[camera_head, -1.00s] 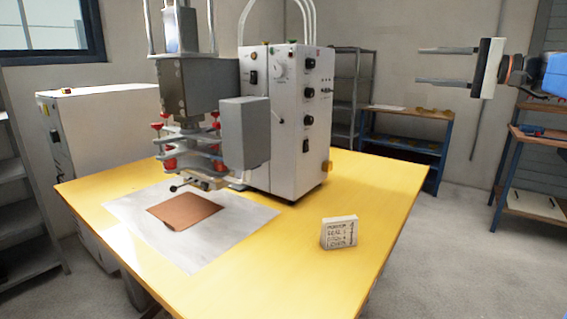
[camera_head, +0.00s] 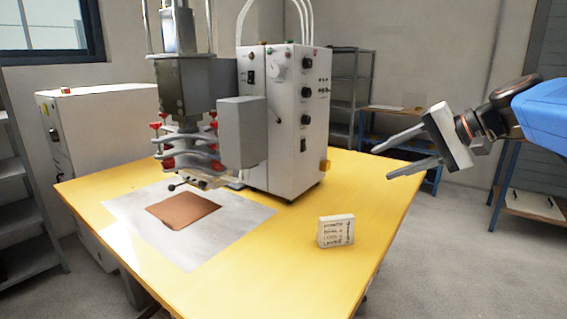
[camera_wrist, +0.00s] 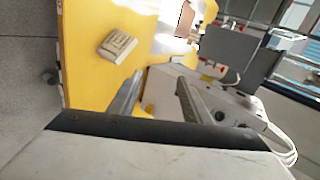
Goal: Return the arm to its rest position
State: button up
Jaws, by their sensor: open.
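My gripper (camera_head: 381,162) is at the right of the head view, above the right edge of the yellow table. Its two grey fingers are apart with nothing between them, and they point left and slightly down. In the wrist view the fingers (camera_wrist: 155,88) also show open and empty, with the table and the machine beyond them. My blue arm link enters from the right edge of the head view.
A yellow table (camera_head: 290,240) bears a welding machine with a white control box (camera_head: 288,120), a brown sheet (camera_head: 184,209) on a pale mat (camera_head: 125,208), and a small lettered block (camera_head: 336,231). Shelves (camera_head: 352,90) stand behind. The floor at right is clear.

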jog(key=s+d+f+n+h, duration=0.1)
jog(key=s+f+n+h, duration=0.1)
jog(key=s+f, duration=0.5)
jog(key=s+d+f+n+g+h, duration=0.1)
jog(key=s+d+f+n+h, duration=0.1)
jog(key=s+f+h, duration=0.2)
jog(key=s+d+f+n+h, duration=0.1)
jog(key=s+f+n+h, duration=0.1)
jog(key=s+f, duration=0.8)
notch_tip(320, 180, down, 6)
jog(key=shift+s+d+r+g+h, duration=0.15)
jog(key=shift+s+d+g+h, duration=0.15)
jog(key=shift+s+g+h, duration=0.15)
jog(key=shift+w, duration=0.1)
